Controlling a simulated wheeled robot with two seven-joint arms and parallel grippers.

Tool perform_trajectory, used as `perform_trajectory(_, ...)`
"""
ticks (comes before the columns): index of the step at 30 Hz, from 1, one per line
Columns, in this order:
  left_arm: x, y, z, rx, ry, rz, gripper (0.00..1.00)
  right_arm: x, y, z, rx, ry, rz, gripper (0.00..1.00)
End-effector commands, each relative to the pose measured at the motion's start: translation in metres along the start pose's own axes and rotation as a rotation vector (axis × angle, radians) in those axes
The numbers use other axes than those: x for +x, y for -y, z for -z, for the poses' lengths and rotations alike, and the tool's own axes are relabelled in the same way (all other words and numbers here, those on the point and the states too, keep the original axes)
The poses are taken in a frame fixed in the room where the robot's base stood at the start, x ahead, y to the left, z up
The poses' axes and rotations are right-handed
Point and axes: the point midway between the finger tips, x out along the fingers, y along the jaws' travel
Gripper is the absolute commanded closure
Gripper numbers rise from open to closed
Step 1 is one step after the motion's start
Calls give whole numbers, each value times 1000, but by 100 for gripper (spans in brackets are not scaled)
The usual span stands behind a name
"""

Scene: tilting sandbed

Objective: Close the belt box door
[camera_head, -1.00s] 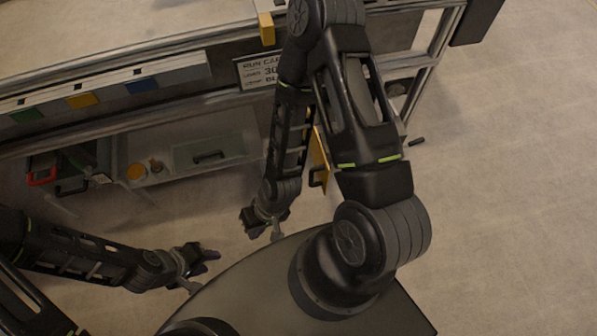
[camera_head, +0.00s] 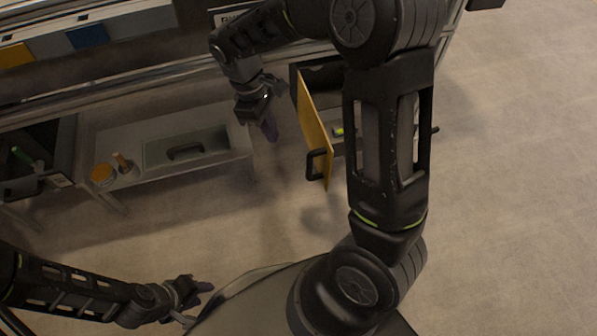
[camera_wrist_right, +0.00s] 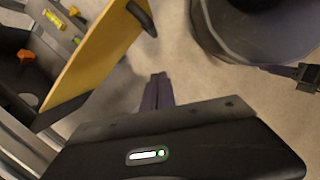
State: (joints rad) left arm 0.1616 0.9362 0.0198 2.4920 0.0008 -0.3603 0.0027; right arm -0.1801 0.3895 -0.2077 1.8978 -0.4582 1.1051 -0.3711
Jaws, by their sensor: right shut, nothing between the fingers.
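The belt box door is a yellow panel (camera_head: 313,128) with a black handle (camera_head: 318,165). It stands open, swung out from the dark belt box (camera_head: 322,76) under the bench. My right gripper (camera_head: 270,128) is shut and empty, left of the door and apart from it. In the right wrist view the shut fingers (camera_wrist_right: 158,90) point at bare floor, with the door (camera_wrist_right: 95,60) and its handle (camera_wrist_right: 143,14) to their upper left. My left gripper (camera_head: 200,298) is low over the floor near my base; its fingers are too small to judge.
A yellow level (camera_wrist_right: 54,19) and an orange knob (camera_wrist_right: 26,55) show inside the box. Floor before the door is clear.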

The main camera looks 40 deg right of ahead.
Motion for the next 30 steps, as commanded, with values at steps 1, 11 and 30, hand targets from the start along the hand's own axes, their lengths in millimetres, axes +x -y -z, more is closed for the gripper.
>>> perform_trajectory(1,3,1,0,0,-1,0,62,-1,-2,-2,-2,6,-5,100)
perform_trajectory(11,1,0,0,1,-1,0,62,-3,-2,-4,-3,11,-4,100)
perform_trajectory(30,31,18,8,-11,-21,9,62,88,-2,-4,-2,14,-1,100)
